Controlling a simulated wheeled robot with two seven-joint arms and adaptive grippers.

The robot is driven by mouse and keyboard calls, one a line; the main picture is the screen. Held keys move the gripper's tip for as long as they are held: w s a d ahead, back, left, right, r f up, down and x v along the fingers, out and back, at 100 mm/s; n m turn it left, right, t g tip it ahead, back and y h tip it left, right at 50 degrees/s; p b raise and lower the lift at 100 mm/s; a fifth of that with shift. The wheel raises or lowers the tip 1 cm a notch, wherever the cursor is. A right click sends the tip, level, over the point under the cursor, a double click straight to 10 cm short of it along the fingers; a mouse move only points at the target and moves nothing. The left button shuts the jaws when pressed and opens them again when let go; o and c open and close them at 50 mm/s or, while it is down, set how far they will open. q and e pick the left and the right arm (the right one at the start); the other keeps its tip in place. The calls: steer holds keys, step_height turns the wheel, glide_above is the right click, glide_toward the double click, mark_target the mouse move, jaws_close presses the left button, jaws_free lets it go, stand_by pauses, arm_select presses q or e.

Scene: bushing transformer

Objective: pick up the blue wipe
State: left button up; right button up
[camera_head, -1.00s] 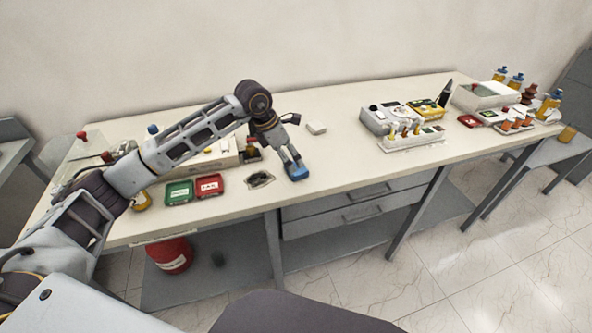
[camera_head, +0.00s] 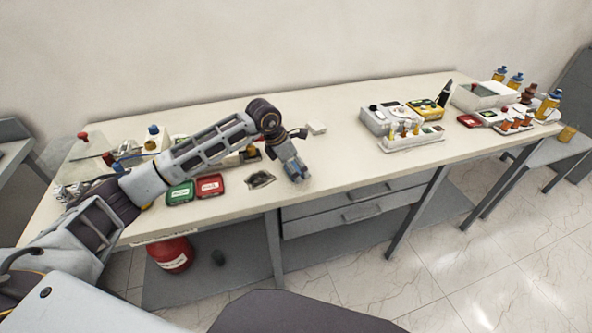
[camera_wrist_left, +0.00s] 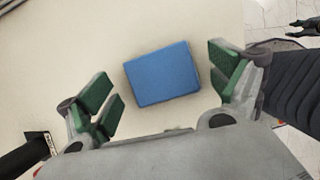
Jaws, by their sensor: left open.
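The blue wipe (camera_wrist_left: 162,74) is a flat blue rectangular block lying on the pale bench top. In the left wrist view it lies between the spread green-padded fingers of my left gripper (camera_wrist_left: 165,88), slightly ahead of them, with a gap on both sides. In the head view my left gripper (camera_head: 298,174) points down over the bench near its front edge and covers most of the wipe. The gripper is open and empty. My right gripper is not clearly visible in the head view.
Green (camera_head: 180,192) and red (camera_head: 209,186) trays and a dark patterned piece (camera_head: 260,180) lie left of the gripper. Grey instruments (camera_head: 390,118) stand further right. The bench between is clear.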

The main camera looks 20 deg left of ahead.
arm_select(q)
steer(key=c, duration=0.9)
steer(key=shift+c, duration=0.2)
steer(key=shift+r, duration=0.2)
